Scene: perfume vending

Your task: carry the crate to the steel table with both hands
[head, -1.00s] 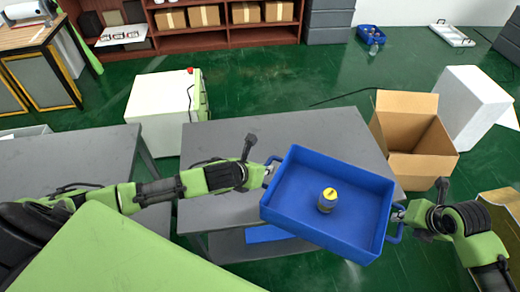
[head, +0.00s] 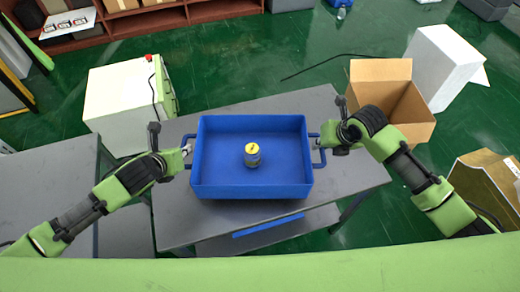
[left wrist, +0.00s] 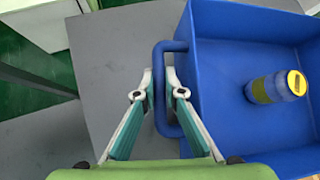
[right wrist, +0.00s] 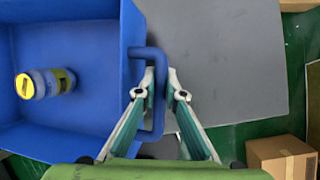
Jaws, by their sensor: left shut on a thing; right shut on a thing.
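The blue crate (head: 215,160) is held level between my two arms, over the grey steel table (head: 340,172) in the head view. A small bottle with a yellow cap (head: 252,154) stands inside it. My left gripper (head: 186,150) is shut on the crate's left handle, which shows between its fingers in the left wrist view (left wrist: 168,85). My right gripper (head: 316,143) is shut on the right handle, seen in the right wrist view (right wrist: 157,85). I cannot tell whether the crate's bottom touches the tabletop.
A second grey table (head: 45,190) stands at the left. A white cabinet (head: 120,95) is behind, at left. An open cardboard box (head: 380,72) and a white block (head: 440,60) stand at the right. Another cardboard box (head: 485,185) is at lower right.

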